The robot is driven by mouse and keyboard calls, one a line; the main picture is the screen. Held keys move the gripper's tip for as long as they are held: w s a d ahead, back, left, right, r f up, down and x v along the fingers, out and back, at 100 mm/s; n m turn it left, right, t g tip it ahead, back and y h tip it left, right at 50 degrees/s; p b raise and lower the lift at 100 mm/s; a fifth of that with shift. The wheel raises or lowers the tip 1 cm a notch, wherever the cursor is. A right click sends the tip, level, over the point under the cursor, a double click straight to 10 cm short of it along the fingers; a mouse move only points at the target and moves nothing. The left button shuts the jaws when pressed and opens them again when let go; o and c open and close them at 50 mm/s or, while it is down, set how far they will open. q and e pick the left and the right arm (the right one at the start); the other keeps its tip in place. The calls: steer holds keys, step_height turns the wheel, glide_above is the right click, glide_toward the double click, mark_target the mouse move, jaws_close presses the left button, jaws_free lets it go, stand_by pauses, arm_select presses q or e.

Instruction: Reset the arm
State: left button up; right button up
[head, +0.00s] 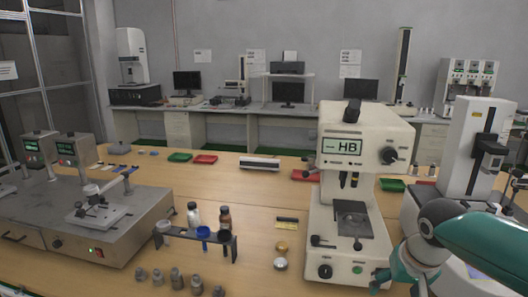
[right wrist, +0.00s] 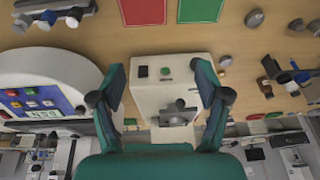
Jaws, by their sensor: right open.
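My right arm (head: 480,232), teal with a white joint, reaches in from the right edge of the head view. My right gripper (head: 402,278) is low at the right, just right of the base of the beige HB tester (head: 352,225). In the right wrist view my right gripper (right wrist: 160,92) has its two teal fingers spread wide, with nothing held between them. A beige machine body (right wrist: 150,98) with a black and a green button shows beyond the fingers. My left arm and gripper are not in view.
A grey machine (head: 125,225) stands on the left of the wooden table (head: 215,270). A dark rack (head: 195,242) with bottles, several metal weights (head: 177,278) and two small round pieces sit in the middle. A white instrument (head: 478,140) stands at right.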

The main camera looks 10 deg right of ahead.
steer(key=w+a+f+n+g+y, duration=0.1)
steer(key=a+f, duration=0.4)
steer(key=f, duration=0.3)
steer(key=a+f+n+y, duration=0.1)
steer(key=a+f, duration=0.3)
steer(key=f, duration=0.3)
steer(key=w+a+f+n+g+y, duration=0.1)
steer(key=a+f+y, duration=0.1)
steer(key=a+f, duration=0.45)
steer(key=s+a+f, duration=0.4)
steer(key=s+f, duration=0.3)
steer(key=f, duration=0.1)
steer(key=s+a+f+g+y+p, duration=0.1)
steer(key=s+a+f, duration=0.4)
steer(key=s+f, duration=0.2)
step_height(320, 180, down, 2)
steer(key=shift+s+f, duration=0.2)
steer(key=shift+s, duration=0.05)
